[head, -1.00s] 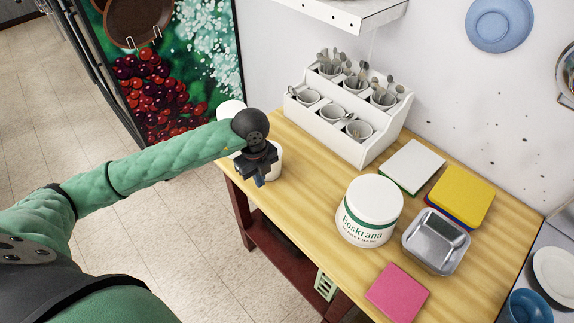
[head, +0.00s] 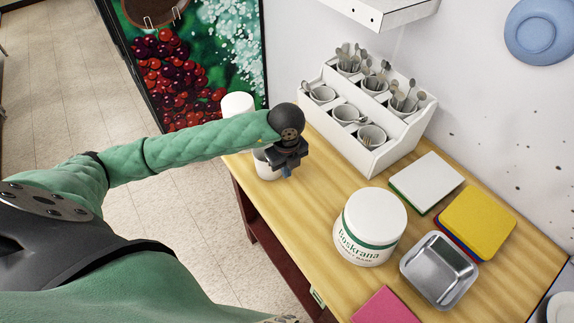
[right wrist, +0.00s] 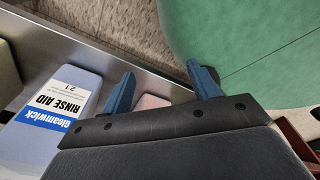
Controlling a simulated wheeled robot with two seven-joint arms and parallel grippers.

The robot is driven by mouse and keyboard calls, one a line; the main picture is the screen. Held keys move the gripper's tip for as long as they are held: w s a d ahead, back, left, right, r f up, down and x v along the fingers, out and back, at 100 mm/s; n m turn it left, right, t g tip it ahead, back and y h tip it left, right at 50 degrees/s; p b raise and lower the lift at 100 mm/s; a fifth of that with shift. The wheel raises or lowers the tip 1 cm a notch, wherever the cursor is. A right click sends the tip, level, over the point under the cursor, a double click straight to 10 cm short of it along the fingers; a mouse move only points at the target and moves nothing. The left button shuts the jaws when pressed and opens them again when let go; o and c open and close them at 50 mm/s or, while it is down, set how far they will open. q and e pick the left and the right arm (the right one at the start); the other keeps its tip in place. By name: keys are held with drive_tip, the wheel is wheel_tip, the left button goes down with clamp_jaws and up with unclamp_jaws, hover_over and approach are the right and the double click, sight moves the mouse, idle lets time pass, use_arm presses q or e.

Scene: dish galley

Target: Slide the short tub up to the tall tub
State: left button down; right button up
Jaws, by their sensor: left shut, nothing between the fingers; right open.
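The short tub (head: 370,226), white with a green band and the name Boskrana, stands upright on the wooden table in the head view. What looks like the tall tub (head: 237,103), plain white, stands at the table's left end. My left forearm crosses in front of its middle, leaving only its top and a lower part in sight. My left gripper (head: 287,170) is shut and empty, just right of that lower part and well left of the short tub. I cannot tell whether it touches the tall tub. My right gripper (right wrist: 162,88) is open and empty in the right wrist view.
A white cutlery rack (head: 362,125) stands behind, against the wall. A metal pan (head: 440,268) sits close right of the short tub, with a yellow block (head: 478,222), a white-topped block (head: 427,182) and a pink block (head: 385,306) nearby. Bare table lies between the tubs.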

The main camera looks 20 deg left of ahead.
sight(264, 171)
use_arm(q)
wheel_tip(264, 171, down, 6)
drive_tip(key=shift+w+r+b, duration=0.1)
drive_tip(key=shift+b, duration=0.9)
drive_tip(key=shift+w+a+r+p, duration=0.15)
drive_tip(key=shift+w+a, duration=0.1)
drive_tip(key=shift+a, duration=0.15)
drive_tip(key=shift+w+a+p, duration=0.15)
drive_tip(key=shift+w+a, duration=0.1)
drive_tip(key=shift+a, duration=0.15)
drive_tip(key=shift+w+a, duration=0.55)
drive_tip(key=shift+a, duration=0.3)
use_arm(e)
drive_tip(key=shift+w+a, duration=0.25)
drive_tip(key=shift+w, duration=0.85)
drive_tip(key=shift+w+a, duration=0.2)
drive_tip(key=shift+w, duration=0.9)
